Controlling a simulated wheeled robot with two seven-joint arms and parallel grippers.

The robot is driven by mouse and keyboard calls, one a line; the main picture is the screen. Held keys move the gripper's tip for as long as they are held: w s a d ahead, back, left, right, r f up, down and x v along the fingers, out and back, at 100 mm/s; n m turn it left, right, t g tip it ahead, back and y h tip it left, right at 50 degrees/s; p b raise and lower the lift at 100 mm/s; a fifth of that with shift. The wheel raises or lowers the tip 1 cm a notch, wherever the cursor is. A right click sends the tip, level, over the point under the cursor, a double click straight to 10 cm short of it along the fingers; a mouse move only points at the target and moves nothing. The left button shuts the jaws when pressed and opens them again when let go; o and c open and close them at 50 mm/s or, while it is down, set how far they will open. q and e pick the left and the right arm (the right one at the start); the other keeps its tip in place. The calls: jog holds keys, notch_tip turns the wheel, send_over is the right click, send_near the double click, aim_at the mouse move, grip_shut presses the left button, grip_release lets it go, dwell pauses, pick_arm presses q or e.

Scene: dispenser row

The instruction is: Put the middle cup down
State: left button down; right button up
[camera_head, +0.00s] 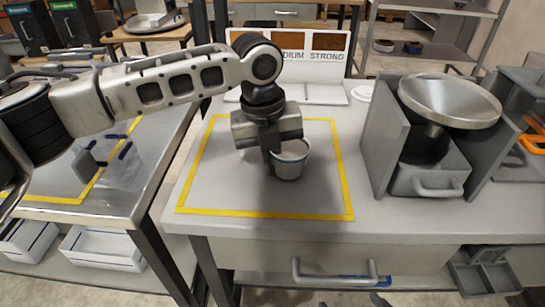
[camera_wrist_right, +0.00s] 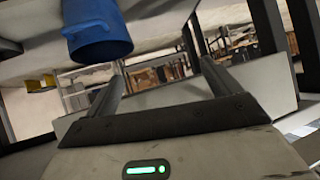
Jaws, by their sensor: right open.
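A pale grey cup (camera_head: 291,166) is upright inside the yellow outline (camera_head: 348,199) on the grey table (camera_head: 395,221). My left gripper (camera_head: 276,152) reaches down at the cup's left side, with a dark finger against its rim. It appears shut on the cup; the other finger is hidden. Whether the cup's base touches the table is hard to tell. My right gripper (camera_wrist_right: 162,88) is open and empty in the right wrist view, its two fingers spread apart.
A grey dispenser with a round metal bowl (camera_head: 449,99) stands to the right. A sign reading STRONG (camera_head: 326,57) stands behind. A drawer handle (camera_head: 335,272) is at the front. A blue container (camera_wrist_right: 97,30) shows in the wrist view. The outlined area around the cup is clear.

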pick_arm(q)
jog(key=c, duration=1.6)
grip_release()
jog(key=r, duration=0.4)
jog(key=a+r, duration=0.1)
jog(key=r, duration=0.7)
jog(key=shift+s+a, duration=0.15)
jog(key=shift+a, duration=0.05)
